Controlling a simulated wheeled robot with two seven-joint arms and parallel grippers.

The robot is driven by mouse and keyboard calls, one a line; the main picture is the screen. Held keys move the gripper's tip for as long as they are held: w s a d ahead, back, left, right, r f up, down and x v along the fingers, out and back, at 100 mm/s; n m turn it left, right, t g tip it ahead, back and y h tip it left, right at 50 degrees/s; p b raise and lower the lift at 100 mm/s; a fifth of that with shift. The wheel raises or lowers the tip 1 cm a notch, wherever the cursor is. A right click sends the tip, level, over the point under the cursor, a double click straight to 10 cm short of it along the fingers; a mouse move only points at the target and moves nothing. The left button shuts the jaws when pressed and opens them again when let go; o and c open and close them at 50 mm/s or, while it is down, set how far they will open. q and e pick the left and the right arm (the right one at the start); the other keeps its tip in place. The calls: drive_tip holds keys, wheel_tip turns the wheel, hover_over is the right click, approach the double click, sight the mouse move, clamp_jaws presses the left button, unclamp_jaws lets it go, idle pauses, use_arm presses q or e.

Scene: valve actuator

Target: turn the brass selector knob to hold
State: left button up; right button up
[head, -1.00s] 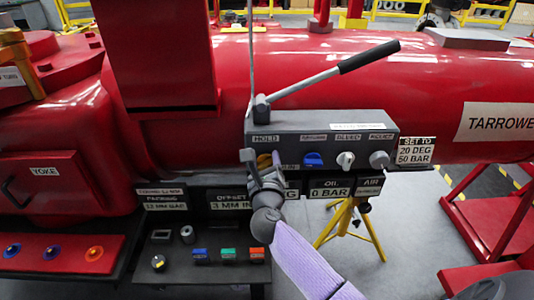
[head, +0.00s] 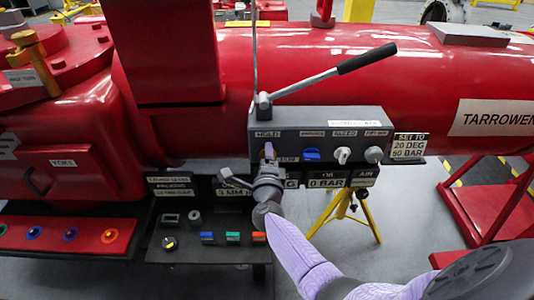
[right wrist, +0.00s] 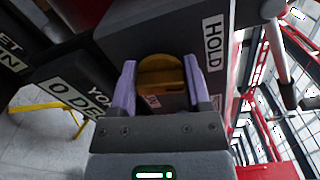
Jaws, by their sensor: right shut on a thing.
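The brass selector knob (right wrist: 160,72) sits on the grey valve panel (head: 320,121), at its left end. My right gripper (head: 269,154) is at the panel and hides most of the knob in the head view. In the right wrist view, the two lavender fingers of the gripper (right wrist: 163,88) are shut on either side of the knob. The HOLD label (head: 267,133) is just above the gripper in the head view. In the right wrist view the HOLD label (right wrist: 213,43) is right of the knob. I cannot read which mark the knob points at. My left gripper is out of view.
A blue knob (head: 311,155) and two pale knobs, one white (head: 342,155), one grey (head: 374,155), are right on the same panel. A black-handled lever (head: 330,71) rises above it. A lower shelf (head: 190,255) carries coloured blocks. A yellow stand (head: 345,215) is below.

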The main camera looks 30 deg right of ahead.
drive_tip(key=shift+f+n, duration=0.1)
drive_tip(key=shift+n, duration=0.5)
drive_tip(key=o, duration=1.3)
drive_tip(key=shift+s+a+p, duration=0.15)
drive_tip(key=shift+s+p, duration=0.1)
drive_tip(key=shift+p, duration=0.15)
drive_tip(key=p+v, duration=0.2)
drive_tip(key=v, duration=0.7)
drive_tip(key=shift+s, duration=0.2)
